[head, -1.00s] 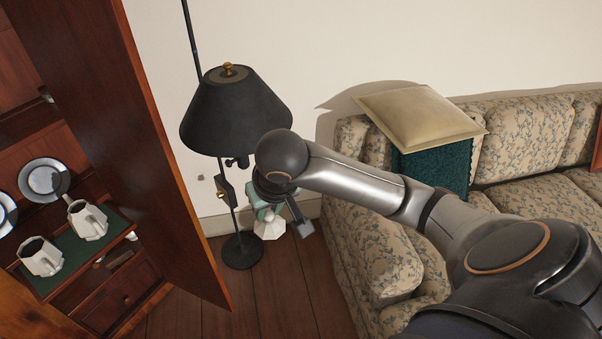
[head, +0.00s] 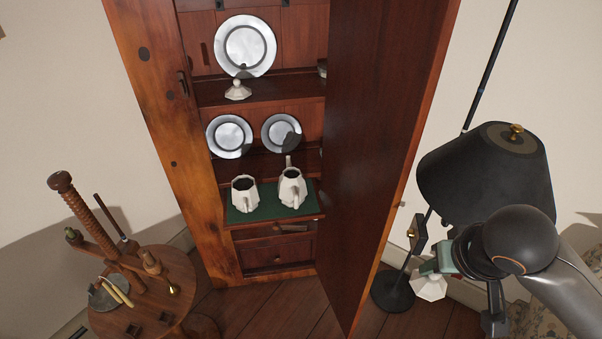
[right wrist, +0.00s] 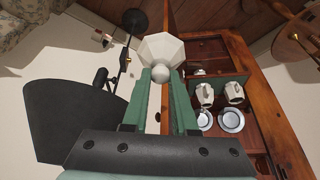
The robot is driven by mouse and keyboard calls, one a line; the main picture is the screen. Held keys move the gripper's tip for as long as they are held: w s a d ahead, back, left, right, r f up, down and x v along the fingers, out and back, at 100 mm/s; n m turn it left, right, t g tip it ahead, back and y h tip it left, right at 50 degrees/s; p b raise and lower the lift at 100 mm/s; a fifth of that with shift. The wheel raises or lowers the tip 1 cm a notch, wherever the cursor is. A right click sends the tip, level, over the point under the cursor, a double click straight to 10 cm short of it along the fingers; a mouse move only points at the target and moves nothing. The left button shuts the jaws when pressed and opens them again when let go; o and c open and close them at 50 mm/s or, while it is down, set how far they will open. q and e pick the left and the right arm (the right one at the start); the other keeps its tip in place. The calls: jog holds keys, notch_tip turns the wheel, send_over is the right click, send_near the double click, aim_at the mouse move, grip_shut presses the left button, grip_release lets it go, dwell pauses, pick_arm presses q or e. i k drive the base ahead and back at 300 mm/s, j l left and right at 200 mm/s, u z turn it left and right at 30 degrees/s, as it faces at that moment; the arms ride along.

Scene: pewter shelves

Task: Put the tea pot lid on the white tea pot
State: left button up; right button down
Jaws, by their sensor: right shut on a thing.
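My right gripper (head: 432,269) is shut on a white faceted tea pot lid (head: 429,288), low at the right of the head view, in front of the lamp. In the right wrist view the lid (right wrist: 165,49) is gripped by its round knob between the green fingertips (right wrist: 160,74). Two white pots, a left one (head: 244,195) and a right one (head: 291,190), stand upright with dark open tops on the cabinet's green-covered shelf, well left of the gripper. A second white lid (head: 237,92) sits on the shelf above. My left gripper is not in view.
The open cabinet door (head: 385,130) stands between my right gripper and the pots. A black floor lamp (head: 485,175) is close behind the gripper. Pewter plates (head: 245,46) lean inside the cabinet (head: 170,150). A round wooden stand (head: 140,290) is at lower left.

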aim_at(292, 174)
jog(key=u, duration=1.1)
jog(key=i+l+u, duration=0.1)
jog(key=i+l, duration=0.6)
jog(key=i, duration=0.15)
